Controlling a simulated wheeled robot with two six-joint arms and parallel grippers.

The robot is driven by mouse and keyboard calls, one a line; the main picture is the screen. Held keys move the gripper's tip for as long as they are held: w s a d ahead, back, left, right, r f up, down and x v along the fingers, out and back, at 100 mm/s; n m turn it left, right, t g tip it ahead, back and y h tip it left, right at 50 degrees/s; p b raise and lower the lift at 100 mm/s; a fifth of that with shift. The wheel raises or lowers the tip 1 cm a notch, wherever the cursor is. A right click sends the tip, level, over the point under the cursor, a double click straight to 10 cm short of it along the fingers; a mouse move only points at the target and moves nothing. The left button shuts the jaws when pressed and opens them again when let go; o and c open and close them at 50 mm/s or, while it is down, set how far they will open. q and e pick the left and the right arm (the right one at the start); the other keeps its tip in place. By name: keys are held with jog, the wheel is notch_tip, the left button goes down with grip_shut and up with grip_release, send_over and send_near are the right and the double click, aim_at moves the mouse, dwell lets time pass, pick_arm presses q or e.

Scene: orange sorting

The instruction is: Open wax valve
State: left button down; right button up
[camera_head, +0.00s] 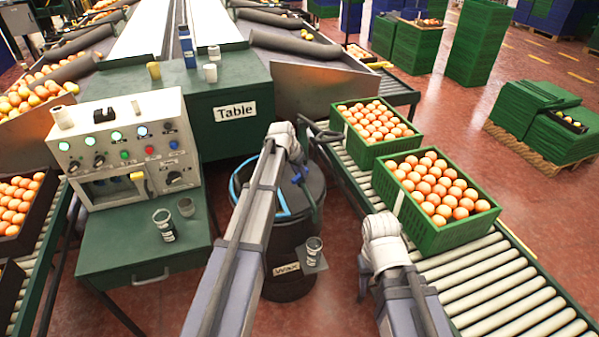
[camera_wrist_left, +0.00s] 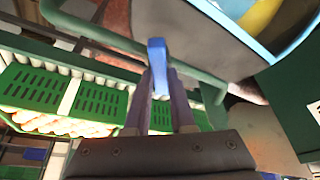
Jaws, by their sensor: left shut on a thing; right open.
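The dark wax barrel (camera_head: 292,235) stands in the middle of the head view, with a label reading WAX (camera_head: 287,268) low on its front. My left arm reaches over the barrel and hides part of it. My left gripper (camera_wrist_left: 158,88) is shut on a blue handle (camera_wrist_left: 157,50), seen in the left wrist view. I take this to be the valve handle; how far it is turned I cannot tell. A glass (camera_head: 314,249) stands on a small shelf at the barrel's front. My right gripper (camera_head: 363,283) is open, at the roller conveyor's left edge, apart from the barrel.
Two green crates of oranges (camera_head: 432,238) stand on the roller conveyor (camera_head: 500,290) at right. A control panel (camera_head: 125,150) and two glasses (camera_head: 163,225) are on the green bench at left.

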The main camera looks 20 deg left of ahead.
pick_arm(q)
jog(key=shift+n, duration=0.4)
jog(key=n, duration=0.1)
jog(key=n+y, duration=0.1)
jog(key=n, duration=0.1)
jog(key=shift+d+n+t+y, duration=0.25)
jog(key=shift+n+t+y, duration=0.05)
jog(key=shift+n, duration=0.1)
jog(key=n+y, duration=0.1)
jog(key=n, duration=0.1)
jog(key=n+y, duration=0.1)
jog(key=n, duration=0.1)
jog(key=shift+d+n, duration=0.2)
jog(key=shift+n, duration=0.5)
jog(key=shift+g, duration=0.4)
jog(key=c, duration=0.8)
grip_release()
jog(key=shift+o, duration=0.2)
